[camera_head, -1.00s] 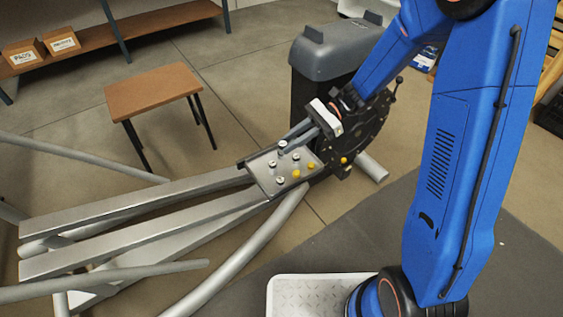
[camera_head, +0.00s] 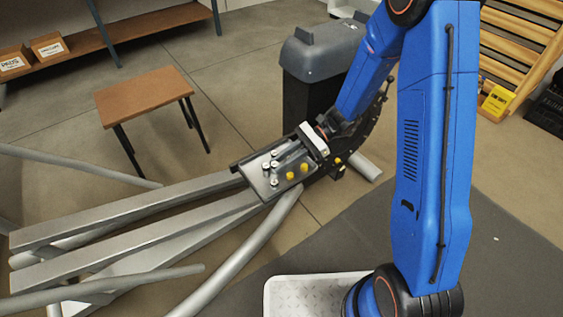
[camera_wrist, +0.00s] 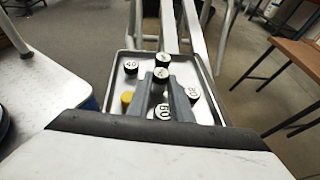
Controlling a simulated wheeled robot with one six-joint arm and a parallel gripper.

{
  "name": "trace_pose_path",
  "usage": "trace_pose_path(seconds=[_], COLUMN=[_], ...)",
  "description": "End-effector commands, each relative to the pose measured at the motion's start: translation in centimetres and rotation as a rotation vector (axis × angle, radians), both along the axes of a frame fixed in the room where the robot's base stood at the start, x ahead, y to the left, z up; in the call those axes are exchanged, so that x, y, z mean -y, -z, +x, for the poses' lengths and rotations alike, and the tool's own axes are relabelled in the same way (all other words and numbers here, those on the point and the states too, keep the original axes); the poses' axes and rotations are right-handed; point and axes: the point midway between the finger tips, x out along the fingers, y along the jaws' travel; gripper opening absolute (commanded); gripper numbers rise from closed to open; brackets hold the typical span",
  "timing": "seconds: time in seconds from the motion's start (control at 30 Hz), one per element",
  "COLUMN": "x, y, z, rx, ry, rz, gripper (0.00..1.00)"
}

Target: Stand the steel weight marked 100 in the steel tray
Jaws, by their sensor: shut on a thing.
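The steel tray (camera_head: 244,167) rests on the silver frame beams and holds several small dark-sided weights with pale tops, plus yellow ones. My gripper (camera_head: 279,159) reaches low over the tray. In the wrist view my gripper (camera_wrist: 161,82) is shut on a small steel weight (camera_wrist: 160,74), pinched between the fingertips; its mark is too small to read. Another weight (camera_wrist: 163,59) stands just beyond it, seeming close or touching. Weights marked 40 (camera_wrist: 131,66) and 60 (camera_wrist: 163,112) stand in the tray. I cannot tell whether the held weight touches the tray floor.
A yellow weight (camera_wrist: 127,98) and a pale-topped weight (camera_wrist: 192,93) flank the fingers closely. A dark bin (camera_head: 310,95) stands behind the tray. A brown stool (camera_head: 145,95) is at left. Silver tubes (camera_head: 245,255) run below the tray.

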Motion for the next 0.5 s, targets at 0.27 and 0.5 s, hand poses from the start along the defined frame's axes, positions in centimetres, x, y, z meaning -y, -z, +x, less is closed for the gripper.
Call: trace_pose_path(seconds=[0.27, 0.5], x=[-0.01, -0.01], y=[0.13, 0.21], z=[0.02, 0.02], rx=[0.001, 0.001], ry=[0.000, 0.000], rz=[0.000, 0.000], gripper=[0.00, 0.27])
